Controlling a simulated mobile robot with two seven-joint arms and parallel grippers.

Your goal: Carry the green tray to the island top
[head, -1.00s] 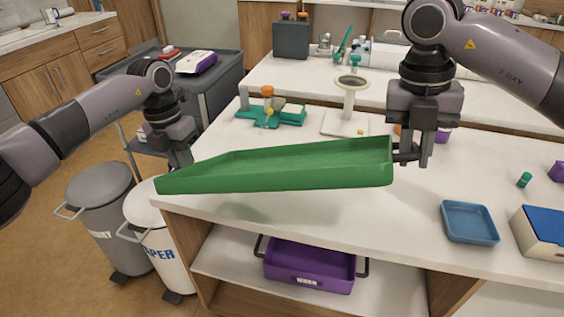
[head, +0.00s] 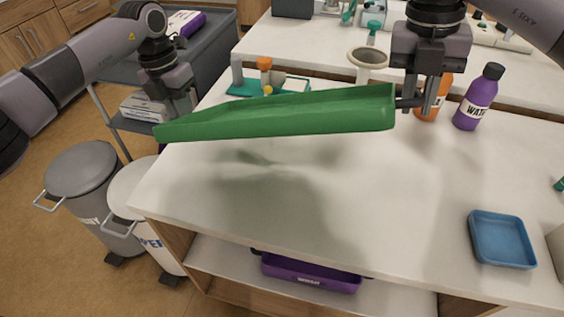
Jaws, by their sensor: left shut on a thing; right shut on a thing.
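The green tray (head: 280,115) is held in the air over the white island top (head: 300,200), with its shadow on the surface below. It is tilted, its right end higher in the picture than its left. My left gripper (head: 178,112) is shut on the tray's left end, though its fingertips are partly hidden behind the tray. My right gripper (head: 418,100) is shut on the tray's right end by a dark handle.
A blue dish (head: 502,240) stands on the right of the top. Two bins (head: 85,185) are at the left. The middle front surface is clear.

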